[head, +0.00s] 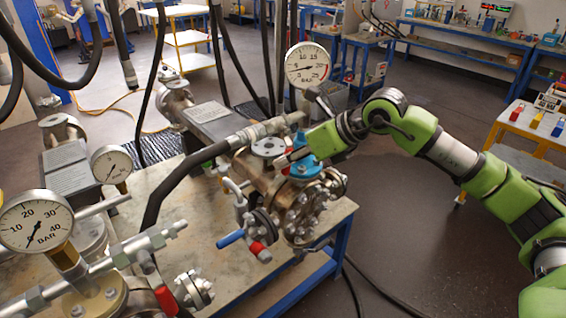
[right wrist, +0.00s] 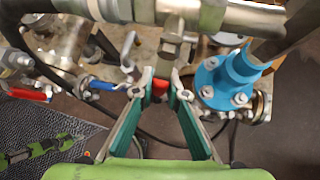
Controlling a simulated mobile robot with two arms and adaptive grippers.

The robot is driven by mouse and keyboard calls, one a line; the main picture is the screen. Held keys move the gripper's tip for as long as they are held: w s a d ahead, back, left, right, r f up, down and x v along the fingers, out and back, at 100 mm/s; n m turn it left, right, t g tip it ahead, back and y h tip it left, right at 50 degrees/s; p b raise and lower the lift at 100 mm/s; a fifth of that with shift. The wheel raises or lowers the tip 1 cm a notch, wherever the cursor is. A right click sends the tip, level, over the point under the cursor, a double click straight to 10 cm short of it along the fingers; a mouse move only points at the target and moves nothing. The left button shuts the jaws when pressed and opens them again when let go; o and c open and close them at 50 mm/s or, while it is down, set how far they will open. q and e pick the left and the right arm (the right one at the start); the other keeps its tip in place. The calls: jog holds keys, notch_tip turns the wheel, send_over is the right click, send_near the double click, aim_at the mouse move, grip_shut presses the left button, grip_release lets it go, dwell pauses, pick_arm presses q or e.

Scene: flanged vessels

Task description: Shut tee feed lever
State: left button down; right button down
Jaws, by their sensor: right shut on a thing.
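My right gripper (head: 290,160) reaches in from the right to the top of the flanged tee vessel (head: 262,182), beside its blue flange (head: 305,169). The blue flange (right wrist: 228,80) stands just right of the fingers. My left gripper is not in view.
A blue-handled lever (head: 230,238) and a red-handled one (head: 261,252) sit low on the vessel's front. A pressure gauge (head: 307,65) stands behind it. A thick black hose (head: 185,170) crosses at left. Open floor (head: 400,220) lies right of the bench.

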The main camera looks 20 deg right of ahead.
jog(key=shift+w+d+f+n+h+b, duration=0.15)
jog(key=shift+d+n+h+b, duration=0.3)
jog(key=shift+h, duration=0.35)
jog(key=shift+d, duration=0.1)
jog(key=c, duration=2)
grip_release()
jog(key=v, duration=1.2)
jog(key=shift+f, duration=0.1)
